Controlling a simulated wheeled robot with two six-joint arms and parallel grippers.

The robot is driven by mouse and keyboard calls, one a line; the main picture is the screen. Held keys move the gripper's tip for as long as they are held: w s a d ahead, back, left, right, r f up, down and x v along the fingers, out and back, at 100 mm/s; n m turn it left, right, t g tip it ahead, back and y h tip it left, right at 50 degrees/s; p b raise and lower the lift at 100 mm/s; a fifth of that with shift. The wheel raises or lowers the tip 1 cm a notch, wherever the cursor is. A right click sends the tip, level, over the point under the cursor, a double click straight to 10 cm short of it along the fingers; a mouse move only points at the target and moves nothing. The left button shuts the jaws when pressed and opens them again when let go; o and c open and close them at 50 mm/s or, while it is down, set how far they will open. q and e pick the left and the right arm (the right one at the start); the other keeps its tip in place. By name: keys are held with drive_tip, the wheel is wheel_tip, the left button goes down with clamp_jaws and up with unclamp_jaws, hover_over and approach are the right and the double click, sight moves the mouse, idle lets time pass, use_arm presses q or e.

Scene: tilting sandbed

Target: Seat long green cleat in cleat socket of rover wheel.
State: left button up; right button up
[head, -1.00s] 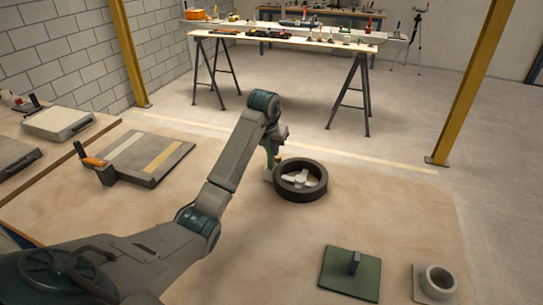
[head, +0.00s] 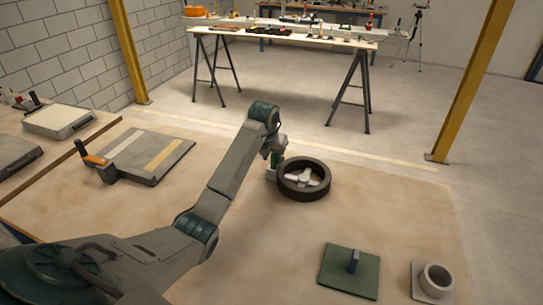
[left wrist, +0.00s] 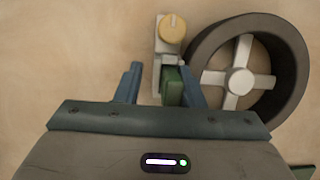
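The rover wheel, a dark ring (head: 306,195) with pale spokes, lies flat on the sandy bed. It also shows at the right of the left wrist view (left wrist: 292,62). A pale fixture (head: 271,174) with a yellow knob (left wrist: 172,28) stands at the wheel's left side. The green cleat (left wrist: 173,88) shows between the fingers of my left gripper (left wrist: 158,75), just in front of the fixture. It is close to the right finger, with a clear gap to the left finger. My left gripper (head: 273,158) is open, low beside the wheel. The cleat's lower end is hidden.
A grey board with two strips (head: 145,155) and an orange-handled part (head: 97,164) are at the left. Bare bed lies between.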

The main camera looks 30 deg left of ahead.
use_arm(q)
drive_tip(key=shift+r, duration=0.2)
drive_tip(key=b+v, duration=0.1)
drive_tip(key=v, duration=0.4)
drive_tip(key=shift+r, duration=0.3)
drive_tip(key=p+v, duration=0.3)
drive_tip(key=v, duration=0.3)
use_arm(e)
drive_tip(key=shift+s+r, duration=0.3)
drive_tip(key=shift+r, duration=0.55)
use_arm(q)
drive_tip(key=shift+s+r, duration=0.1)
drive_tip(key=shift+r, duration=0.05)
